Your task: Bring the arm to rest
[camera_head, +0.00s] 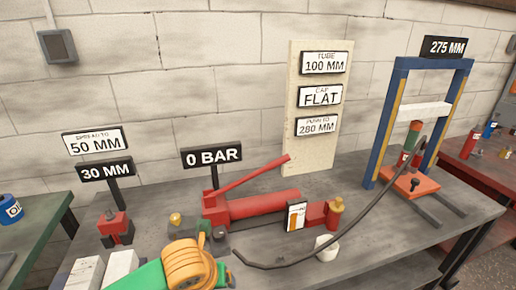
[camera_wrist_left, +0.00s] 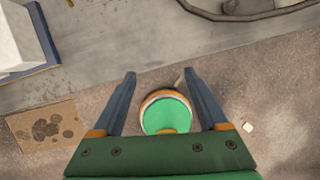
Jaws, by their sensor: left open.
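My left gripper (camera_wrist_left: 159,73) is open in the left wrist view, with its two dark fingers apart and no object held between them. It hangs over brown floor beside the grey bench edge. A round green shape with an orange rim shows below, between the fingers; I cannot tell whether it is part of me. In the head view a green and orange part of my arm shows at the bottom left, but the gripper's fingers are not visible there. My right gripper is in neither view.
The grey bench (camera_head: 330,262) holds a red hydraulic pump (camera_head: 262,203), a dark hose (camera_head: 345,228), a white cup (camera_head: 326,248), a red-and-black spreader (camera_head: 115,226) and a blue press frame (camera_head: 385,125). A green bench (camera_head: 42,233) stands left. Floor beneath the gripper looks mostly clear.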

